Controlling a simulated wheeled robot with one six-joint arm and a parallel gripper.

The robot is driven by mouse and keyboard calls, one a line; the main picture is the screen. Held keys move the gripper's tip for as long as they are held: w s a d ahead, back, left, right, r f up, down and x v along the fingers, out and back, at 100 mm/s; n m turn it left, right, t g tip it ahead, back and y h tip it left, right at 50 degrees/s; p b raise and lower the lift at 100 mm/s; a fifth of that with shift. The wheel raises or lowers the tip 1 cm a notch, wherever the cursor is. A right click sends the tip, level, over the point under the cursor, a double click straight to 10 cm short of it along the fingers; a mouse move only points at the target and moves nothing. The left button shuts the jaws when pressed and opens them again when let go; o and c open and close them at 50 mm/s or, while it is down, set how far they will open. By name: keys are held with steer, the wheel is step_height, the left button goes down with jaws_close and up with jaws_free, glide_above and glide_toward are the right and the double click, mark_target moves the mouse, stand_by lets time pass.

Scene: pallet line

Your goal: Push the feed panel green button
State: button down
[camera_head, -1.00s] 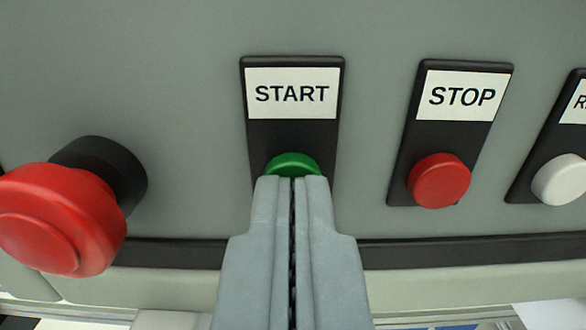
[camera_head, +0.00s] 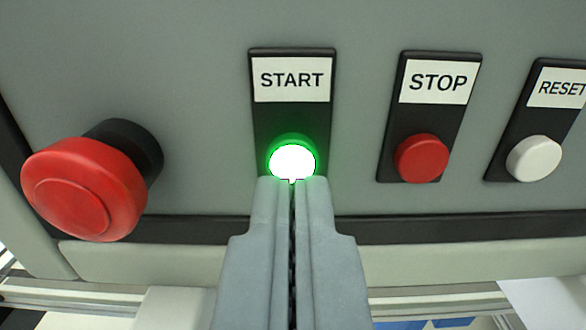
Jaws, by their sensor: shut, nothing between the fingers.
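The green button (camera_head: 292,158) sits under the white START label (camera_head: 291,80) on the grey panel (camera_head: 200,60). It is lit, with a bright white face and a green glow around its rim. My gripper (camera_head: 292,182) is shut and empty, its fingertips just below and in front of the button. The tips overlap the button's lower edge in the picture. I cannot tell whether they touch it.
A large red mushroom button (camera_head: 80,195) sticks out to the left. To the right are a red STOP button (camera_head: 422,158) and a white RESET button (camera_head: 534,158). A dark strip (camera_head: 450,229) runs along the panel's lower edge.

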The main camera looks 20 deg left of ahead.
steer(key=shift+v, duration=1.4)
steer(key=s+d+f+m+h, duration=0.1)
steer(key=s+d+f, duration=0.1)
steer(key=s+d, duration=0.55)
steer(key=s+d+f+h, duration=0.15)
steer(key=s+d, duration=0.25)
steer(key=s, duration=0.6)
steer(key=s+d+f+m, duration=0.1)
steer(key=s+d+f, duration=0.1)
steer(key=s+d, duration=0.5)
steer(key=s+d+f+h, duration=0.1)
steer(key=s+d+f, duration=0.2)
steer(key=s+f, duration=0.6)
steer(key=s+d+f+m+h, duration=0.1)
steer(key=s+d+f, duration=0.2)
steer(key=s+f, duration=0.6)
steer(key=s, duration=0.6)
steer(key=shift+s+f, duration=0.15)
steer(key=shift+f, duration=0.1)
steer(key=shift+h, duration=0.25)
